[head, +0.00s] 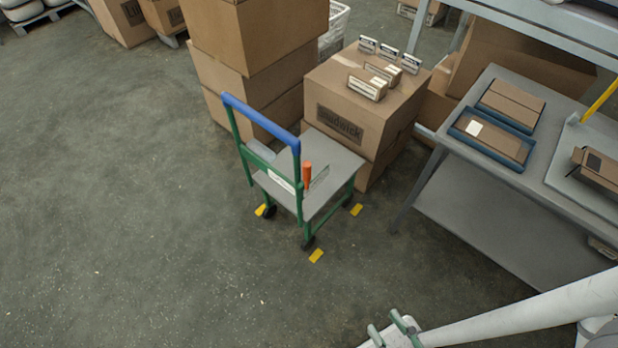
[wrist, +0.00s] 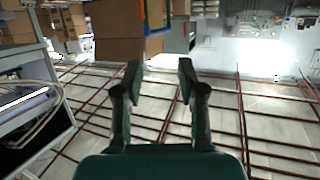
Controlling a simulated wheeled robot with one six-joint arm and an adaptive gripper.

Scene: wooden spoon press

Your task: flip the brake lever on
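A small cart with a green frame (head: 247,160), a blue push handle (head: 262,122) and a grey deck (head: 333,160) stands on the floor. An upright orange lever (head: 307,174) rises near its handle end, beside a small white label plate (head: 282,181); it looks like the brake lever. My gripper (head: 386,326) is at the bottom of the head view, well apart from the cart. In the wrist view my gripper (wrist: 158,76) is open, with nothing between its fingers. Part of the green and blue cart frame seems to show at the top there; the lever cannot be made out.
Stacked cardboard boxes (head: 262,35) stand behind the cart, and a box with card holders (head: 350,125) stands against its far side. A grey table (head: 455,130) with trays is to the right. Yellow floor marks (head: 316,256) lie around the wheels. Floor to the left and front is clear.

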